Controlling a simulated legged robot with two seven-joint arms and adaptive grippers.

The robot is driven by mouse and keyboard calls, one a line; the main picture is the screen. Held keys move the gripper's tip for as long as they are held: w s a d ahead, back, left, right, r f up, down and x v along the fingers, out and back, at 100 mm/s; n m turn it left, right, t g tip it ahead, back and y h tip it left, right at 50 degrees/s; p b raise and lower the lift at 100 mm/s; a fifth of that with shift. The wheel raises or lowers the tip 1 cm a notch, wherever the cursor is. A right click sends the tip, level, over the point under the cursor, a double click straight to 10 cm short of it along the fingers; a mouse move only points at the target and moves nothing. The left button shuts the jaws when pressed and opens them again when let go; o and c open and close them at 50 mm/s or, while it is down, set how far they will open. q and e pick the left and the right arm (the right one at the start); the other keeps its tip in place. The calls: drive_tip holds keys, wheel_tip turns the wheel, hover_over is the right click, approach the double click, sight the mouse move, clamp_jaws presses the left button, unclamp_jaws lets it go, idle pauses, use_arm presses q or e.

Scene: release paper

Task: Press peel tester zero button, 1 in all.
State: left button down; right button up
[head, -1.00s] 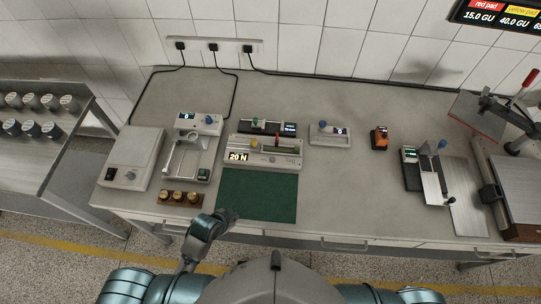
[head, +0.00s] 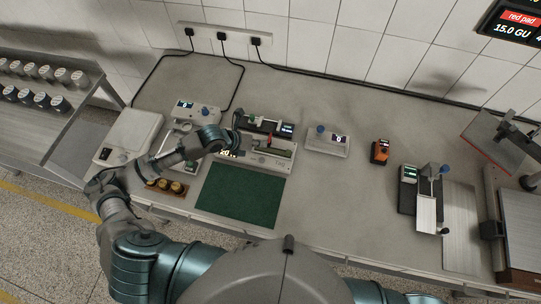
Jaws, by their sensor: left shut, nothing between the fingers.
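A long light-grey bench instrument (head: 270,162) stands behind the green mat, its lit "20 N" display partly covered by my left arm. It may be the peel tester; no label names it. A black unit with a green knob and small display (head: 287,130) sits along its back. My left gripper (head: 235,138) is shut and empty, above the left end of this instrument. Whether it touches anything cannot be told. The zero button cannot be picked out at this size. My right gripper is out of view.
The green mat (head: 242,194) is bare.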

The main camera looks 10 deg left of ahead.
sight(261, 160)
use_arm(q)
wheel_tip(261, 160, down, 4)
drive_tip(key=b, duration=0.3)
drive_tip(key=shift+d+b, duration=0.15)
drive_tip(key=shift+b, duration=0.15)
drive_tip(key=f+b, duration=0.1)
drive_tip(key=a+f+b, duration=0.1)
drive_tip(key=f, duration=0.1)
drive_tip(key=f+b, duration=0.1)
drive_tip(key=shift+a+f, duration=0.15)
drive_tip(key=shift+a, duration=0.1)
drive_tip(key=shift+w+a+f+b, duration=0.1)
drive_tip(key=shift+f+b, duration=0.2)
drive_tip(key=shift+f, duration=0.05)
drive_tip(key=shift+d+r, duration=0.1)
drive_tip(key=shift+d, duration=0.55)
drive_tip(key=shift+a, duration=0.55)
drive_tip(key=shift+d, duration=0.4)
drive_tip(key=shift+a+f, duration=0.3)
drive_tip(key=shift+f, duration=0.1)
drive_tip(key=shift+a, duration=0.15)
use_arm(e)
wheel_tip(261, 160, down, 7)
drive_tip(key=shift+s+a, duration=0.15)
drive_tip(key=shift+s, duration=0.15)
